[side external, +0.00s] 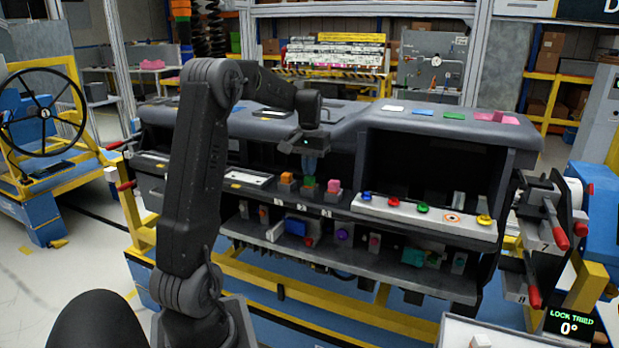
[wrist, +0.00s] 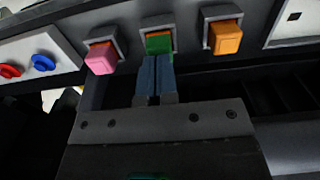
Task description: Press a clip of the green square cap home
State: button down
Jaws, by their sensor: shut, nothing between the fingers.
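The green square cap (wrist: 159,44) sits in a grey square frame, between a pink cap (wrist: 102,58) and an orange cap (wrist: 225,38) in the wrist view. In the side view the green cap (side external: 309,183) shows just below my gripper (side external: 309,167). My gripper (wrist: 155,66) is shut and empty, its two blue fingers side by side. Its tips are at the lower edge of the green cap in the wrist view and hide part of that edge. I cannot tell whether they touch it. The cap's clips are not distinguishable.
A white strip (side external: 390,207) with several coloured buttons lies right of the caps in the side view. A lower shelf (side external: 385,272) holds several small parts. The dashboard's overhanging top (side external: 460,127) is above. A white panel (side external: 249,179) is to the left.

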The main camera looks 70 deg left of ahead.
jog(key=shift+f, duration=0.85)
dwell(0.7)
jog(key=shift+r, duration=4.15)
